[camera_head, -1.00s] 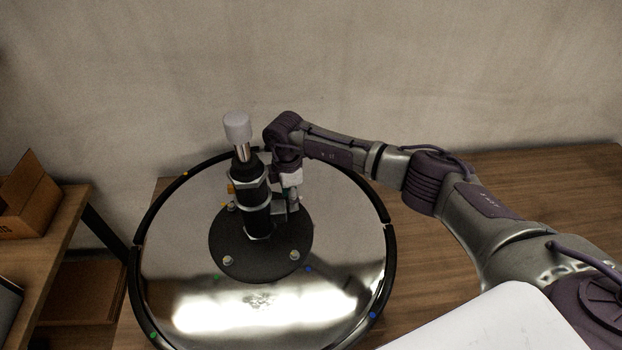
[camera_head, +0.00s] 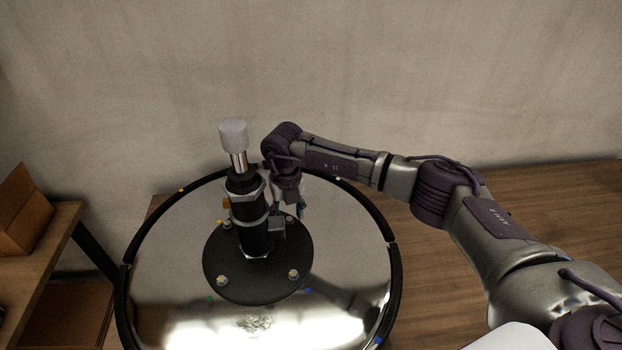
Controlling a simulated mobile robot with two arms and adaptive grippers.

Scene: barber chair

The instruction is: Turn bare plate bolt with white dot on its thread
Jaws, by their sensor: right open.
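The round chair base (camera_head: 172,235) is a shiny disc with a black rim. A black plate (camera_head: 255,291) sits at its middle, under an upright black column (camera_head: 252,215) with a light grey cap. Two plate bolts show at the front, the left bolt (camera_head: 223,280) and the right bolt (camera_head: 293,275). A white dot on a thread is too small to make out. My right gripper (camera_head: 298,208) points down behind and to the right of the column, over the plate's far right part. It is open; its fingertips are mostly hidden. My left gripper is not in view.
A cardboard box (camera_head: 25,212) stands on a wooden shelf (camera_head: 45,250) at the left. The wooden table (camera_head: 480,225) is bare to the right of the base. A plain wall (camera_head: 400,70) stands behind. Small coloured dots mark the base.

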